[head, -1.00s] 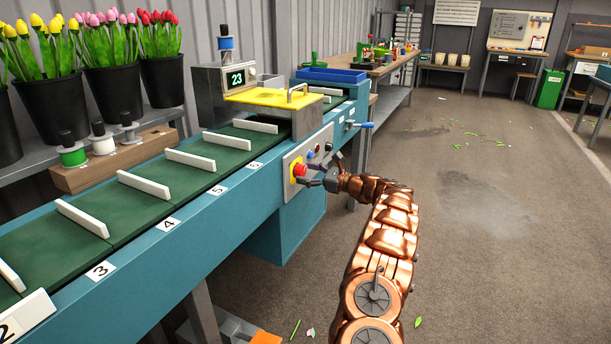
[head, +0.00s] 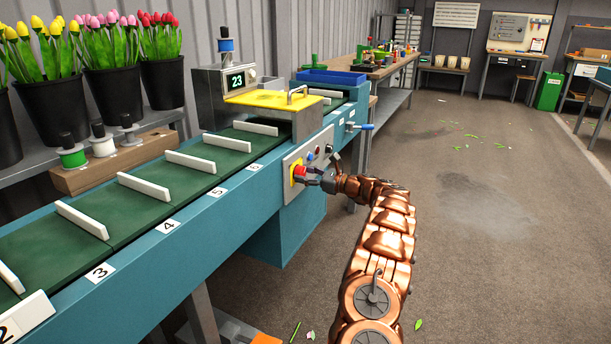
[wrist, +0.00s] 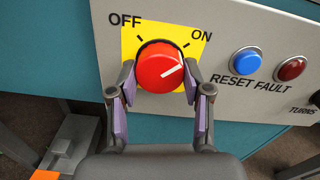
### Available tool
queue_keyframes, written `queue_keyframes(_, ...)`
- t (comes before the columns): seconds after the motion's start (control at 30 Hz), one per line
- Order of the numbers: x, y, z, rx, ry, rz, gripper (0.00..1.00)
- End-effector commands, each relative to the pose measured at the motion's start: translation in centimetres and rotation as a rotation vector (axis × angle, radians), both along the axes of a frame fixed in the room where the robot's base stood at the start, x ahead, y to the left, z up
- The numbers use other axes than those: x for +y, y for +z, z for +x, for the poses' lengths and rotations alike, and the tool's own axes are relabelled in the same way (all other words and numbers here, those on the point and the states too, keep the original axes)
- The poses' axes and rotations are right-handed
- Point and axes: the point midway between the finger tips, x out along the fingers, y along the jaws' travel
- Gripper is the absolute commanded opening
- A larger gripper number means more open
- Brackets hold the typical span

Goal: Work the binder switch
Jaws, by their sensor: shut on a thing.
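The binder switch is a round red knob (wrist: 160,68) on a yellow plate (wrist: 132,36) marked OFF at upper left and ON at upper right. Its white pointer line aims up and right, toward ON. The knob also shows in the head view (head: 299,173) on the machine's grey control panel (head: 291,189). My gripper (wrist: 160,88) has one finger on each side of the knob, with purple pads, and is shut on it. In the head view my gripper (head: 308,176) reaches the knob from the right.
Right of the knob are a blue RESET button (wrist: 246,60) and a dark red FAULT light (wrist: 291,69). A dark knob marked TURNS (wrist: 315,98) lies beyond. The green conveyor (head: 140,197) runs left, and a display (head: 236,80) reads 23. The floor at right is mostly clear.

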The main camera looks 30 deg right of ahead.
Motion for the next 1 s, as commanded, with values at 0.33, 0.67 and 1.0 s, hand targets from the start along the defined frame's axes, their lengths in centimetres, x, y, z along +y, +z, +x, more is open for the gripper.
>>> queue_keyframes(0.33, -0.04, -0.03, 0.01, -0.029, -0.001, -0.046, 0.14)
queue_keyframes(0.67, -0.06, -0.23, 0.06, -0.149, -0.001, -0.247, 0.14)
queue_keyframes(1.0, -0.19, -0.22, 0.06, -0.319, -0.004, -0.527, 0.14)
